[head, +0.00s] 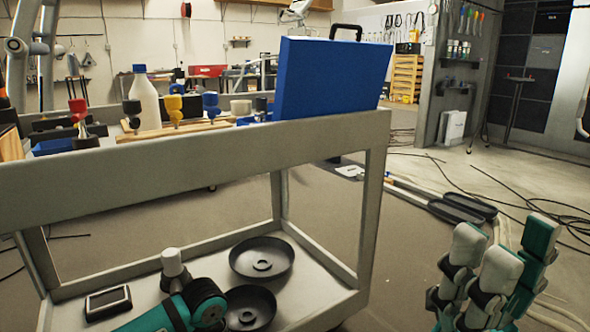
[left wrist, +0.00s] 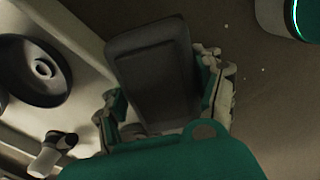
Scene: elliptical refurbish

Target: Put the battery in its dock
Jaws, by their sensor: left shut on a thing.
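The battery (left wrist: 150,65), a dark grey oblong block, is held between the fingers of my left gripper (left wrist: 163,105) in the left wrist view. It hangs over bare floor beside a pale metal cart. In the head view my left arm crosses the cart's lower shelf, and neither its gripper nor the battery shows. My right gripper (head: 502,265) stands at the lower right of the head view, fingers up and apart, with nothing between them. I cannot make out a battery dock in either view.
The cart (head: 200,165) carries a blue case (head: 332,78), a white bottle (head: 146,98) and coloured tools. Its lower shelf holds two black dishes (head: 262,258), a white-capped piece (head: 172,264) and a small screened device (head: 108,302). Cables (head: 530,200) lie on the floor at right.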

